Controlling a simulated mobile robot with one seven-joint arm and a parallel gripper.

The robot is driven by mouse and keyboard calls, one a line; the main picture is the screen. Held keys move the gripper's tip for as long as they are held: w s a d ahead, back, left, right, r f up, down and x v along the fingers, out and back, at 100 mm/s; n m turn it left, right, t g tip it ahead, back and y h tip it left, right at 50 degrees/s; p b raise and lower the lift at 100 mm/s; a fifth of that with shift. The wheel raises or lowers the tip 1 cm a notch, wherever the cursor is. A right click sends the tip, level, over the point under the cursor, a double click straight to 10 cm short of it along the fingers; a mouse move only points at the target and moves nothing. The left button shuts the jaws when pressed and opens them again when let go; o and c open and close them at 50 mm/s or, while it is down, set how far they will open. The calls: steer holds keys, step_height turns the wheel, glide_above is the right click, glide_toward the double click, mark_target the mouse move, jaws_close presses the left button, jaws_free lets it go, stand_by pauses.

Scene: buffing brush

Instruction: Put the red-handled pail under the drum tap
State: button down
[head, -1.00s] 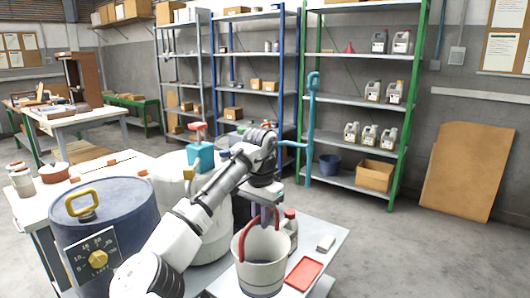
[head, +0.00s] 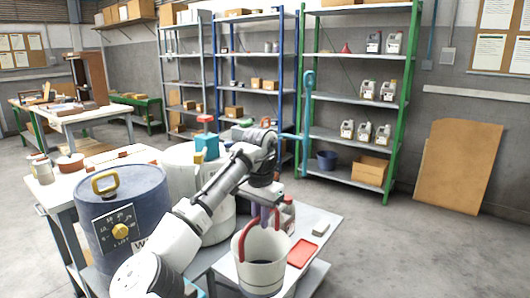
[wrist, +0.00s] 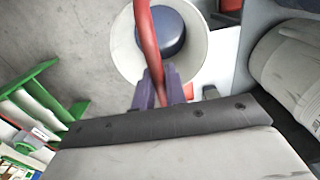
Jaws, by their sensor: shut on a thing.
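The pale pail (head: 261,277) with a red handle (head: 240,246) hangs below my gripper (head: 262,212) in the head view. My gripper is shut on the red handle, which also shows between the fingers (wrist: 161,92) in the wrist view. There I look down into the pail (wrist: 200,66), with a dark blue-grey round area inside. I cannot tell whether its base touches the bench. A blue drum (head: 150,205) with a yellow handle and a dial stands at left. A pale drum (head: 180,170) behind my arm is partly hidden, near a teal fitting with a red top (head: 206,143). No drum spout is clearly visible.
A red tray (head: 302,253) and a small grey block (head: 320,229) lie on the grey bench (head: 325,222) right of the pail. Shelving (head: 350,100) stands behind. Floor at right is clear.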

steer(key=shift+s+f, duration=0.1)
steer(key=shift+s, duration=0.4)
steer(key=s+a+f+n, duration=0.2)
steer(key=a+f, duration=0.1)
steer(key=f, duration=1)
steer(key=s+a+f+n, duration=0.2)
steer(key=f, duration=1.1)
steer(key=s+d+f+n, duration=0.1)
steer(key=s+d+f, duration=0.1)
steer(key=s+f, duration=0.2)
steer(key=s+d+f+n, duration=0.1)
steer(key=s+f, duration=0.3)
steer(key=f, duration=0.7)
steer(key=s+d+f+n, duration=0.1)
steer(key=s+d+f, duration=0.2)
steer(key=f, duration=0.4)
steer(key=shift+s+f, duration=0.25)
steer(key=shift+s, duration=0.55)
steer(key=shift+d, duration=0.15)
